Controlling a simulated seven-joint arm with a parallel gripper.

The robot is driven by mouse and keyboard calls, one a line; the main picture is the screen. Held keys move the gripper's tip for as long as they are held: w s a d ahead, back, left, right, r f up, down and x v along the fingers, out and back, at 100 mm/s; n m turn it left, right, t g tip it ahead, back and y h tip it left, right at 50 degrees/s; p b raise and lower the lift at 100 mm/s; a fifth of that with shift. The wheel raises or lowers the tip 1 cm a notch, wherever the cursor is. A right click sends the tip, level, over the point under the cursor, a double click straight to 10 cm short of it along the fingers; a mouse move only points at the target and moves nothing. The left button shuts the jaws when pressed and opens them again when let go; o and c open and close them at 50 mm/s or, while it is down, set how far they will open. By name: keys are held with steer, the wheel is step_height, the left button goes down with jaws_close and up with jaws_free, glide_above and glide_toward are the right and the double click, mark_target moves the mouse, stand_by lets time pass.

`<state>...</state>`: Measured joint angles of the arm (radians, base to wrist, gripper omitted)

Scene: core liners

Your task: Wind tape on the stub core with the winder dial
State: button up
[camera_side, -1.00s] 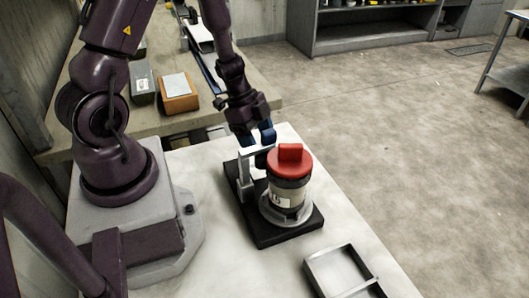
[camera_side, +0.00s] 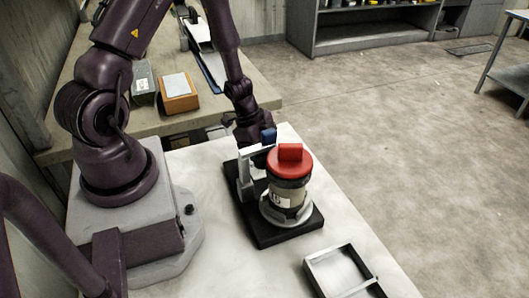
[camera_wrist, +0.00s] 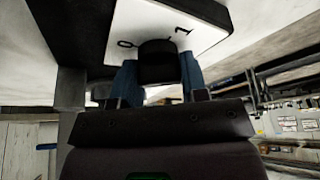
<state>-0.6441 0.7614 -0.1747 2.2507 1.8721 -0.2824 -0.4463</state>
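The winder dial is a black knob (camera_wrist: 158,62) on a white plate (camera_wrist: 200,28) marked 0 and 1, in the wrist view. My gripper (camera_wrist: 158,80) has a blue finger on each side of the knob, with no clear gap; it appears shut on it. In the side view my gripper (camera_side: 266,135) is behind the white bracket (camera_side: 245,175), and its fingertips are mostly hidden. A short core (camera_side: 296,198) with a pale label stands upright in a grey ring (camera_side: 268,211) on a black base (camera_side: 290,236). A red cap (camera_side: 290,163) with a raised grip covers its top.
An empty grey metal tray (camera_side: 322,258) sits at the table's front right. An orange box (camera_side: 179,104) and a grey box (camera_side: 143,84) stand on the bench behind. The white tabletop (camera_side: 220,265) in front of the base is clear.

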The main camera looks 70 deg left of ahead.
steer(key=shift+m, duration=0.4)
steer(key=m+g, duration=0.1)
steer(key=m, duration=0.1)
steer(key=m+g, duration=0.1)
steer(key=m, duration=0.2)
steer(key=shift+m+h, duration=0.3)
steer(key=shift+h, duration=0.1)
steer(key=m+g, duration=0.1)
steer(key=m, duration=0.2)
steer(key=m+g, duration=0.1)
steer(key=m, duration=0.2)
steer(key=shift+g, duration=0.4)
steer(key=m+g+y, duration=0.1)
steer(key=m, duration=0.2)
steer(key=m+g+y, duration=0.1)
steer(key=m, duration=0.2)
steer(key=shift+m, duration=0.4)
steer(key=m+y, duration=0.2)
steer(key=m, duration=0.4)
steer(key=o, duration=0.9)
